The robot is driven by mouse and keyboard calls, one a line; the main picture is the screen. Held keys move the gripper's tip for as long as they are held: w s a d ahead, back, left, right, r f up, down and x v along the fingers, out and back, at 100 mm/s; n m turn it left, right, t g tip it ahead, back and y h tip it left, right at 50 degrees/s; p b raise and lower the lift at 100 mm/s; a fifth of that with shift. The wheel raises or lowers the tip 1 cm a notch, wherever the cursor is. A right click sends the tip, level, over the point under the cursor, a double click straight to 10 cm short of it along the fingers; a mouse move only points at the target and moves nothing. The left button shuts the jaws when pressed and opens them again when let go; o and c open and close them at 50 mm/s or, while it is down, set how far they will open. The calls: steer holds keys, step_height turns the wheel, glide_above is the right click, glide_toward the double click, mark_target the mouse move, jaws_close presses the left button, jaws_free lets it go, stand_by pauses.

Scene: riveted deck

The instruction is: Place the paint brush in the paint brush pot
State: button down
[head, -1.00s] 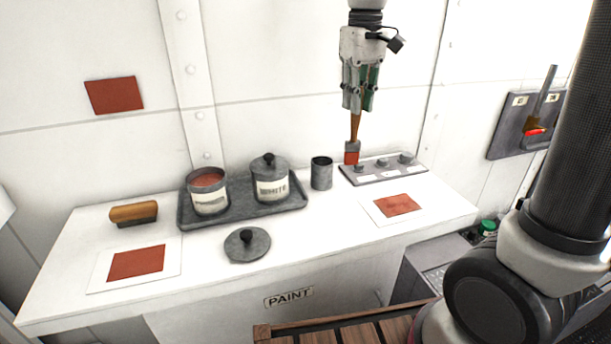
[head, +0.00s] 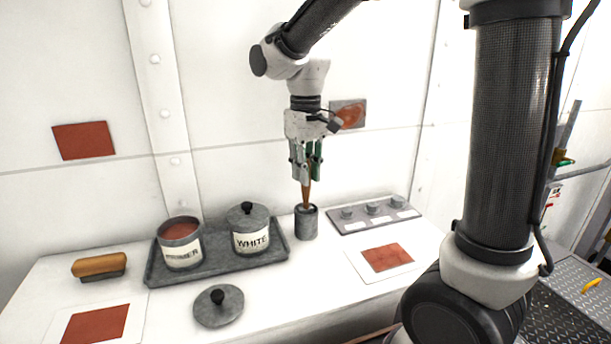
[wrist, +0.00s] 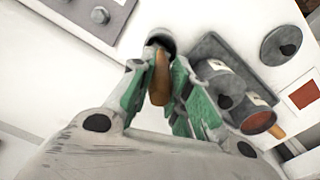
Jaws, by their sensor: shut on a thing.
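The paint brush (head: 307,193) has a brown wooden handle and hangs upright, bristle end down. Its lower end is inside the mouth of the paint brush pot (head: 306,226), a small dark grey cylinder standing upright on the white counter. The bristles are hidden by the pot wall. My gripper (head: 306,176) is shut on the brush's handle, straight above the pot. In the wrist view the brush (wrist: 160,82) runs between the green-padded fingers to the pot's dark opening (wrist: 161,40).
Left of the pot, a grey tray (head: 215,267) holds an open primer can (head: 182,250) and a lidded white can (head: 249,238). A loose lid (head: 218,306) lies in front. A panel with knobs (head: 373,214) stands right, behind a red-painted sheet (head: 387,257).

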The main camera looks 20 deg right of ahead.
steer(key=shift+f, duration=0.6)
steer(key=c, duration=1.3)
jaws_free()
steer(key=shift+c, duration=0.2)
step_height(320, 180, up, 12)
steer(key=shift+s+r, duration=0.1)
steer(key=s+d+f+m+t, duration=0.2)
steer(key=s+d+f, duration=0.1)
steer(key=s+d, duration=0.4)
steer(key=s+d+f+m+t, duration=0.1)
steer(key=s+d+f, duration=0.3)
steer(key=s+d, duration=0.4)
steer(key=s+t, duration=0.1)
steer(key=s, duration=0.3)
steer(key=shift+m, duration=0.4)
steer(key=shift+r, duration=0.1)
